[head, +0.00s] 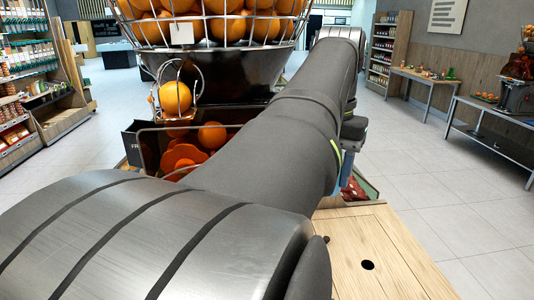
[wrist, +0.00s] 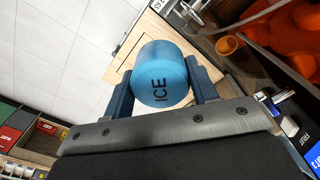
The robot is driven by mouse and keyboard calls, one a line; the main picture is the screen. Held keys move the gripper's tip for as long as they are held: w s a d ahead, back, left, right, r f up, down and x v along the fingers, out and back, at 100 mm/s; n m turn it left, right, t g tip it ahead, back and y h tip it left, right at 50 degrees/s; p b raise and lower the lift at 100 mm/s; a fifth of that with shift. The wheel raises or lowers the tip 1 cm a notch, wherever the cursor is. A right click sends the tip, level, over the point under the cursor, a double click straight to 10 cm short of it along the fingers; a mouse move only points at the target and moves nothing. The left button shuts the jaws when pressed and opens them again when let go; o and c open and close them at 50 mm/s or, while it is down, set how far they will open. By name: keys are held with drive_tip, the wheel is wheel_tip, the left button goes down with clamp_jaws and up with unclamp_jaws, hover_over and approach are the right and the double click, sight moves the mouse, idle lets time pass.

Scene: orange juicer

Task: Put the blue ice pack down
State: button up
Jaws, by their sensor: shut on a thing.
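The blue ice pack (wrist: 165,62) is a rounded light-blue cylinder with the word ICE in dark letters. It sits between the two fingers of my gripper (wrist: 163,88) in the wrist view, with a finger against each side. My gripper is shut on it. A pale wooden top shows behind the pack in the wrist view; the gap between pack and top cannot be told.
The wooden top (head: 385,255) with a dark round hole (head: 367,265) is bare at the lower right. The juicer's wire basket of oranges (head: 215,30) stands ahead, with orange peels (head: 182,158) in a bin below. Tiled floor (head: 440,200) lies to the right.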

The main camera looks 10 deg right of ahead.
drive_tip(key=w+d+f+m, duration=0.1)
drive_tip(key=w+d+f, duration=0.1)
drive_tip(key=d+f, duration=0.9)
drive_tip(key=w+d+f, duration=0.3)
drive_tip(key=d+f, duration=0.4)
drive_tip(key=d, duration=0.8)
drive_tip(key=s+d+f+m, duration=0.1)
drive_tip(key=d+f+m, duration=0.25)
drive_tip(key=f, duration=0.85)
drive_tip(key=s+d+f+m, duration=0.2)
drive_tip(key=f+m, duration=0.2)
drive_tip(key=f, duration=0.8)
drive_tip(key=shift+m, duration=0.25)
drive_tip(key=w+a+f, duration=0.1)
drive_tip(key=w+f, duration=0.1)
drive_tip(key=w, duration=0.1)
drive_tip(key=w+a+f, duration=0.1)
drive_tip(key=w+f, duration=0.2)
drive_tip(key=w, duration=0.1)
drive_tip(key=w+a+f, duration=0.1)
drive_tip(key=w+f, duration=0.1)
drive_tip(key=w, duration=0.2)
drive_tip(key=shift+w+f, duration=0.15)
drive_tip(key=shift+f, duration=2)
drive_tip(key=shift+f, duration=0.15)
drive_tip(key=o, duration=1)
drive_tip(key=shift+o, duration=0.2)
